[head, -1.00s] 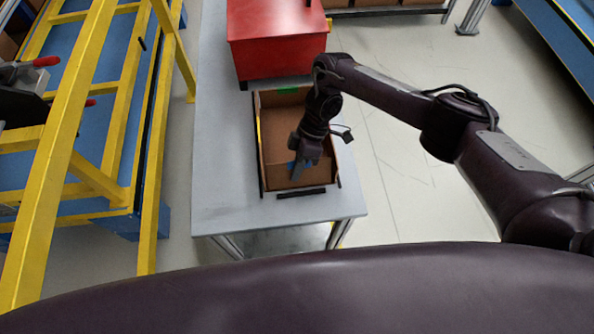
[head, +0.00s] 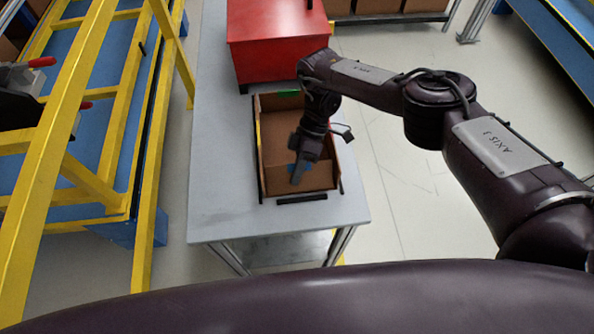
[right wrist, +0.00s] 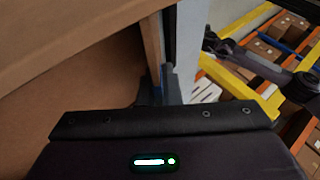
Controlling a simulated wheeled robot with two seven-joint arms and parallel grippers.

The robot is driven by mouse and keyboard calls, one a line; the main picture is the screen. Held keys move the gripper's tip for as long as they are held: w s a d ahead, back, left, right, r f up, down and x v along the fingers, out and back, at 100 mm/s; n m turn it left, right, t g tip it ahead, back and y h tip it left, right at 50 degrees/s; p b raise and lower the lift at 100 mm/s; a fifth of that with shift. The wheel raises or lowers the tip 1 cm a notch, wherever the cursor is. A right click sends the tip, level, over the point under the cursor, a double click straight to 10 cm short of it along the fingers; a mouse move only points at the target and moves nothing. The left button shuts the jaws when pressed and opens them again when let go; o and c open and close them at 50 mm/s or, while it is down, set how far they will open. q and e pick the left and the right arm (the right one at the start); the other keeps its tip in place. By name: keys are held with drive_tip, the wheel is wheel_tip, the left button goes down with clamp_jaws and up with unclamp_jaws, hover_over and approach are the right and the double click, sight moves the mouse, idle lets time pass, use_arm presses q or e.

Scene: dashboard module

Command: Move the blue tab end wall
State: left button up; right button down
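An open brown cardboard box (head: 279,128) sits on the grey table. Its near end wall (head: 318,180) carries a blue tab (head: 292,169), partly covered by my gripper. A green tab (head: 288,94) marks the far end. My right gripper (head: 297,179) reaches down from above onto the near end wall at the blue tab. In the right wrist view my right gripper (right wrist: 160,88) has its fingers close together, with the edge of the end wall (right wrist: 151,45) and a bit of blue between them. The fingertips are partly hidden by the gripper body.
A red box (head: 275,40) stands just behind the cardboard box on the table (head: 222,185). A black bar (head: 302,199) lies at the box's near end. A yellow frame (head: 150,190) stands left. Floor on the right is clear.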

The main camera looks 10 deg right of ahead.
drive_tip(key=c, duration=1.6)
unclamp_jaws()
drive_tip(key=shift+w+d+r+b, duration=0.2)
drive_tip(key=shift+w+r+b, duration=0.1)
drive_tip(key=b+v, duration=0.3)
drive_tip(key=v, duration=0.2)
drive_tip(key=shift+w+d+r, duration=0.15)
drive_tip(key=shift+w+r, duration=0.05)
drive_tip(key=shift+r, duration=0.1)
drive_tip(key=shift+w+d+r, duration=0.2)
drive_tip(key=shift+r, duration=0.3)
